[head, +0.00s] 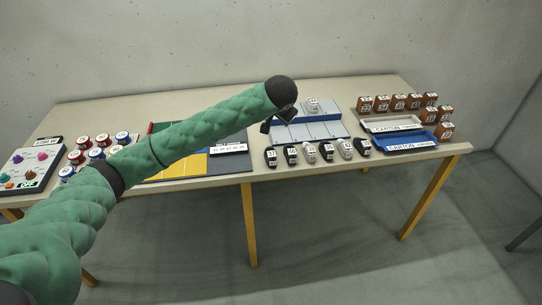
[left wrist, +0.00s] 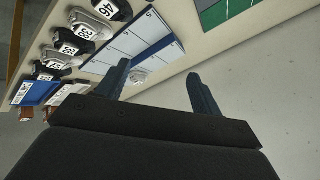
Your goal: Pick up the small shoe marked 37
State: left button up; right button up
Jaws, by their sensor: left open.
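Several small shoes, black or grey with white number tags, stand in a row along the front of the table. One of them is a grey shoe (head: 310,153). I cannot read a 37 for certain on any tag.
Brown tagged boxes (head: 398,102) stand at the back right, by a white carton tray (head: 392,124) and a blue carton tray (head: 410,141). Left are a coloured board (head: 180,168), red and blue round pieces (head: 103,139) and a button panel (head: 30,168). A wall stands behind the table.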

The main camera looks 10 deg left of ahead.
aim_at(271, 151)
pick_arm(q)
jog(key=f+n, duration=0.1)
jog(key=f, duration=0.2)
jog(key=a+f+n+g, duration=0.1)
jog(key=f, duration=0.2)
jog(key=a+f+n+g, duration=0.1)
jog(key=f, duration=0.2)
jog(key=shift+s, duration=0.1)
jog(key=f+n, duration=0.1)
jog(key=f+n+g, duration=0.1)
jog(key=shift+a+f+n, duration=0.1)
jog(key=shift+a+n, duration=0.15)
jog(key=shift+n, duration=0.15)
jog(key=shift+s+d+f+n+g, duration=0.15)
jog(key=shift+n+g, duration=0.15)
jog(key=shift+n, duration=1.6)
jog(key=shift+p+x, duration=0.45)
jog(key=shift+x, duration=0.7)
jog(key=x, duration=0.1)
jog(key=p+x, duration=0.2)
jog(key=x, duration=0.1)
jog(key=shift+d+f, duration=0.15)
jog(key=shift+d, duration=0.25)
jog(key=shift+f+p, duration=0.3)
jog(key=shift+f, duration=0.3)
pick_arm(e)
notch_tip(271, 151, down, 16)
jog(key=s+d+t, duration=0.2)
